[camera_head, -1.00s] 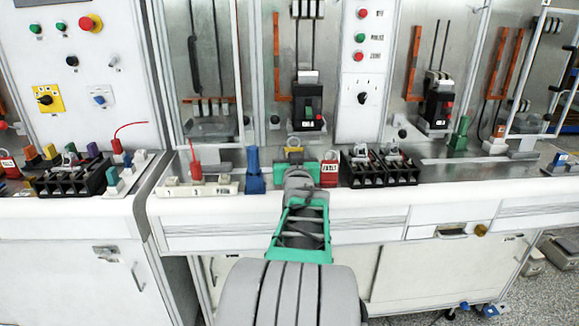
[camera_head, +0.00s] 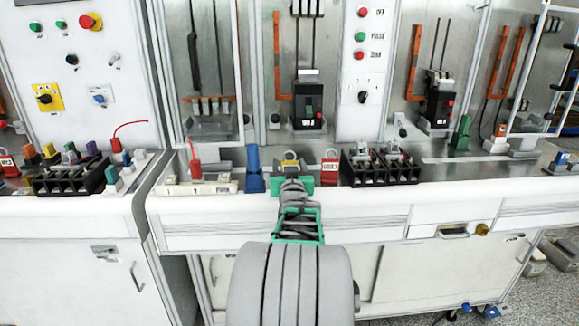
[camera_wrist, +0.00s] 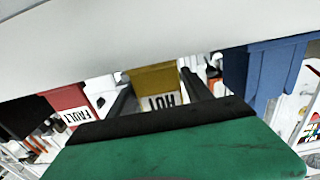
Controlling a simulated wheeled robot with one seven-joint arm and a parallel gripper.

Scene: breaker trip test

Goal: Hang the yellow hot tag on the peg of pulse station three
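The yellow hot tag (camera_head: 290,165), a padlock shape with a pale shackle, is over the front of the middle bench, between a blue block and the red FAULT tag. In the wrist view the tag (camera_wrist: 155,85) shows its HOT label upside down, between my two dark fingers. My gripper (camera_head: 290,178), with its green body, appears shut on the tag, one finger at each side; finger contact is hard to see. A white PULSE panel (camera_head: 367,70) with coloured buttons stands behind, to the right. I cannot make out which peg belongs to station three.
The red FAULT tag (camera_head: 331,170) is close right of my gripper, with black terminal blocks (camera_head: 362,168) beyond. The blue block (camera_head: 254,170) is close left. Breakers (camera_head: 308,105) stand behind. The bench right of the terminal blocks is fairly clear.

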